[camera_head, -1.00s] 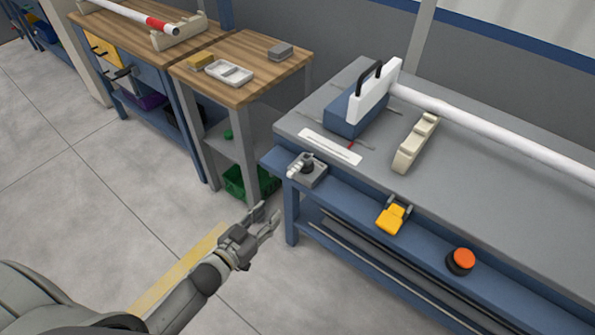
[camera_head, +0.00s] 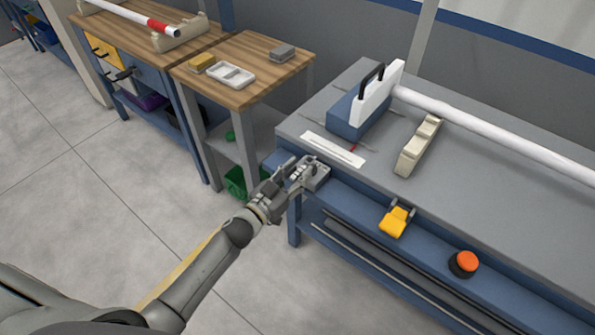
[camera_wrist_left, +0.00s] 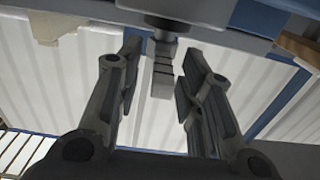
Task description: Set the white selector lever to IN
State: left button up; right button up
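The selector switch (camera_head: 315,172) is a grey box on the front ledge of the grey-topped bench, at its left end. Its light lever (camera_head: 296,172) points left toward my gripper; in the left wrist view the lever (camera_wrist_left: 162,77) looks grey with dark bands. My left gripper (camera_head: 285,175) is at the lever. In the left wrist view its two fingers are apart, one on each side of the lever, with visible gaps. The IN marking cannot be read. My right gripper is not in view.
On the ledge right of the selector are a yellow flip piece (camera_head: 396,221) and an orange button (camera_head: 466,262). A blue and white fixture (camera_head: 362,108) holds a white pipe (camera_head: 480,122), with a cream support (camera_head: 418,146) before it. A wooden table (camera_head: 245,75) stands left.

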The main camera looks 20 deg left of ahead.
pick_arm(q)
jog(key=shift+w, duration=0.2)
grip_shut()
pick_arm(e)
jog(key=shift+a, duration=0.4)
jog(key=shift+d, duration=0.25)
